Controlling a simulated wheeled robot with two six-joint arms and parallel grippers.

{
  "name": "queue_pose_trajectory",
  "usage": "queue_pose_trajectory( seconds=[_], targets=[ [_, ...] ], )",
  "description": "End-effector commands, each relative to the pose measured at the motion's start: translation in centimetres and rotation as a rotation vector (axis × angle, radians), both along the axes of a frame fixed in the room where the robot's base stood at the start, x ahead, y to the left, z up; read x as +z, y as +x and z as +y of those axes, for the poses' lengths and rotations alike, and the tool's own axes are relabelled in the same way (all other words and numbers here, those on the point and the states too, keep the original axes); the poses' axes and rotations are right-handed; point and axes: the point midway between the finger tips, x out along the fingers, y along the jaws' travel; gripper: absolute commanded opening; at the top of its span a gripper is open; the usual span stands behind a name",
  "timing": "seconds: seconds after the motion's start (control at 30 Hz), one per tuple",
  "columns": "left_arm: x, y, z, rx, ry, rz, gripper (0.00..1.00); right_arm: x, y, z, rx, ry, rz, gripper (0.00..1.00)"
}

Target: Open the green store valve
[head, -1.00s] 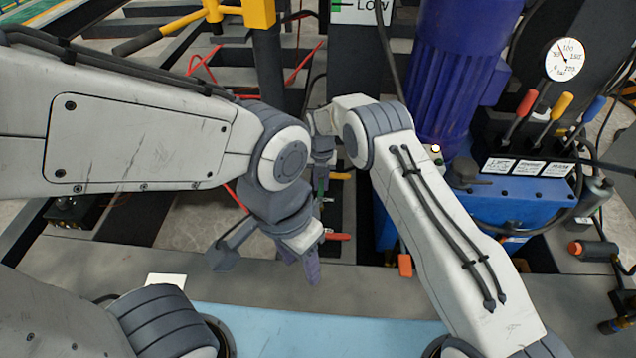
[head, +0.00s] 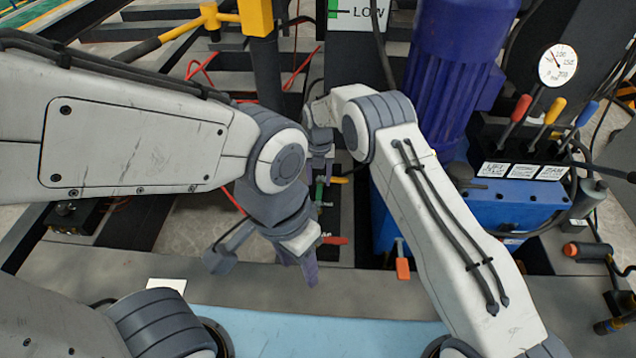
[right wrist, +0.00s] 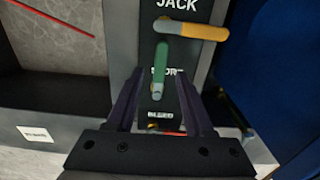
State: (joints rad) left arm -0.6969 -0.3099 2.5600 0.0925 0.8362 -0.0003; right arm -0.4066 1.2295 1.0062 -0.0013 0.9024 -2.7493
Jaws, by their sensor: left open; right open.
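The green store valve handle (right wrist: 159,68) shows in the right wrist view on a dark panel, partly covering the STORE label. It points along the panel's length, its free end hard to tell. It is a small green piece in the head view (head: 319,190). My right gripper (right wrist: 160,76) is open, with one finger on either side of the green handle; I cannot tell whether they touch it. In the head view, its fingers are mostly hidden. My left gripper (head: 303,262) is open and empty, below the valves near the red handle (head: 334,240).
A yellow handle (right wrist: 195,31) sticks out sideways beside JACK, close above the green one. The blue pump unit (head: 500,205) with several levers and a gauge (head: 558,65) stands right. An orange-handled lever (head: 402,268) is near its base. My left forearm crosses close by.

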Motion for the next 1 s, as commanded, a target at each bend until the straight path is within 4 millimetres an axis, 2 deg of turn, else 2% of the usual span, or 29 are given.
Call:
queue_pose_trajectory(
  seconds=[0.03,0.1,0.33,0.9,1.0],
  targets=[
    [0.7,0.0,0.0,0.0,0.0,0.0,0.5,1.6,0.1,0.0,0.0,0.001,-0.003,0.53],
    [1.1,0.0,0.0,0.0,0.0,0.0,0.5,3.0,0.0,0.0,0.0,0.0,-0.002,0.53],
    [1.9,0.0,0.0,0.0,0.0,0.0,0.5,5.9,0.0,0.0,0.001,0.0,-0.002,0.53],
    [1.9,0.0,0.0,0.0,0.0,0.0,0.5,6.3,0.0,0.0,0.0,0.0,-0.001,0.53],
    [1.9,0.0,0.0,0.0,0.0,0.0,0.5,6.9,-0.2,0.1,-0.025,0.001,-0.002,0.53]
  ],
)
